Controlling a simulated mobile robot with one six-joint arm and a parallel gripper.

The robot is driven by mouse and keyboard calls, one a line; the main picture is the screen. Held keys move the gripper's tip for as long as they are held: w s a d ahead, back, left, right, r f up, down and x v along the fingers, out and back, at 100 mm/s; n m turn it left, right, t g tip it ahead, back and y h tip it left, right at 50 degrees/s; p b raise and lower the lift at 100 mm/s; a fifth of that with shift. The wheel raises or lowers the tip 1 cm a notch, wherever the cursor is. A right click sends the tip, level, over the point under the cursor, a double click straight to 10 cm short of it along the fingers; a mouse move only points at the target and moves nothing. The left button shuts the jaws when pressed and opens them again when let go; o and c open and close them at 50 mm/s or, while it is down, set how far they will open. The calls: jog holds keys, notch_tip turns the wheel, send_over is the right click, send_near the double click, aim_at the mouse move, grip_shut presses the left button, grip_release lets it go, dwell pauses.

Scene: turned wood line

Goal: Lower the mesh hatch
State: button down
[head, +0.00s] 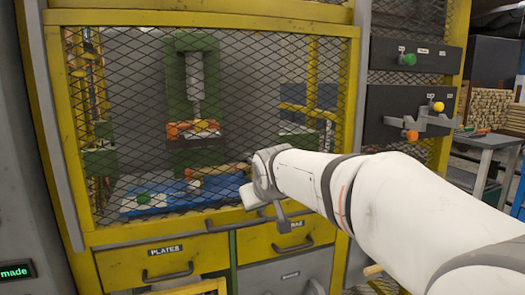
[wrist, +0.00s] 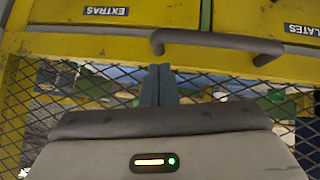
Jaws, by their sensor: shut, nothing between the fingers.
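The mesh hatch (head: 130,75) is a black diamond mesh in a yellow frame, in front of a green machine. It spans the opening, and its lower yellow rail (head: 130,236) is just above the drawers. A dark bar handle (head: 236,223) is on that rail; it also shows in the wrist view (wrist: 230,42). My gripper (wrist: 158,70) is shut and empty. Its fingertips are close to one end of the handle in the wrist view, not around it.
Drawers marked PLATES (head: 168,262) and EXTRAS (wrist: 95,12) are below the hatch, with protruding handles. A blue tray (head: 175,199) with small coloured parts is behind the mesh. Dark panels with coloured knobs (head: 409,59) are at the right, beside a grey bench (head: 487,142).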

jog(key=w+a+r+p+v, duration=0.1)
jog(key=p+v, duration=0.1)
jog(key=v, duration=0.9)
jog(key=s+d+f+m+g+p, duration=0.2)
jog(key=s+d+p, duration=0.3)
jog(key=s+p, duration=0.4)
jog(key=s+d+f+m+g+p, duration=0.2)
jog(key=s+d+g+p, duration=0.2)
jog(key=s+p, duration=0.5)
jog(key=s+d, duration=0.1)
jog(key=s, duration=0.1)
jog(key=shift+s+d+f+g+h, duration=0.2)
jog(key=shift+s+d+g+h, duration=0.1)
jog(key=shift+s+h, duration=0.1)
